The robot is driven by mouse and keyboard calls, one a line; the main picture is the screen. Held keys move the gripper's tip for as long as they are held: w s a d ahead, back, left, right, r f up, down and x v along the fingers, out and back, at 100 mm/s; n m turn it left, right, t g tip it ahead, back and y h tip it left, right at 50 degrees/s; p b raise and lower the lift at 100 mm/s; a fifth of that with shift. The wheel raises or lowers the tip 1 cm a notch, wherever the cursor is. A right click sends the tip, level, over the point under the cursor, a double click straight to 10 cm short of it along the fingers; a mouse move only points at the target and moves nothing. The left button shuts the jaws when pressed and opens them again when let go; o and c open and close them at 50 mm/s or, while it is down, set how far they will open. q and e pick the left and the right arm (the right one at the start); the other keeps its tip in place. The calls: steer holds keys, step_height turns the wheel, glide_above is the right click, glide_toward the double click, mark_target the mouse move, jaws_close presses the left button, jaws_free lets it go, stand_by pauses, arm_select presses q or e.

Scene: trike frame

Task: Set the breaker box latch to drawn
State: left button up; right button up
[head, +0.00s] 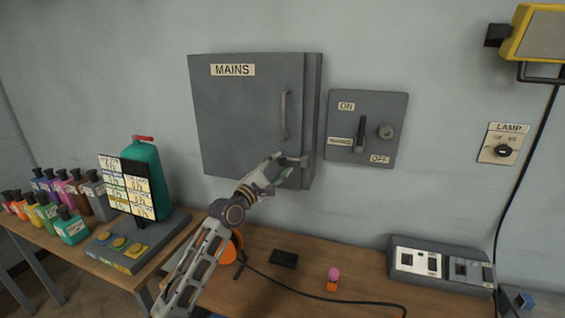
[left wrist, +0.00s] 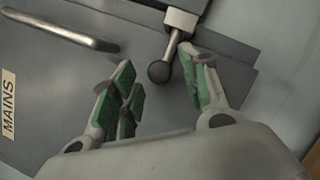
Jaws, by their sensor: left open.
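The grey breaker box (head: 245,110) labelled MAINS is on the wall with its door closed; it fills much of the left wrist view (left wrist: 60,75). Its latch (head: 296,160) is at the lower right edge of the door. In the left wrist view the latch shows as a pale block with a rod ending in a dark ball knob (left wrist: 158,72). My left gripper (head: 277,170) is open at the latch, its green-padded fingers (left wrist: 160,88) on either side of the knob in the picture. I see no clear contact with it. My right gripper is not in view.
The door handle (head: 285,115) is above the latch. A switch panel (head: 366,128) with ON and OFF labels is close on the right. Below are a wooden bench (head: 255,240), a black cable, a green bottle (head: 146,170) and a grey socket unit (head: 440,265).

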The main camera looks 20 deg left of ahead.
mark_target(292, 161)
arm_select(q)
steer(key=shift+x, duration=1.3)
steer(key=shift+f, duration=0.1)
jaws_close()
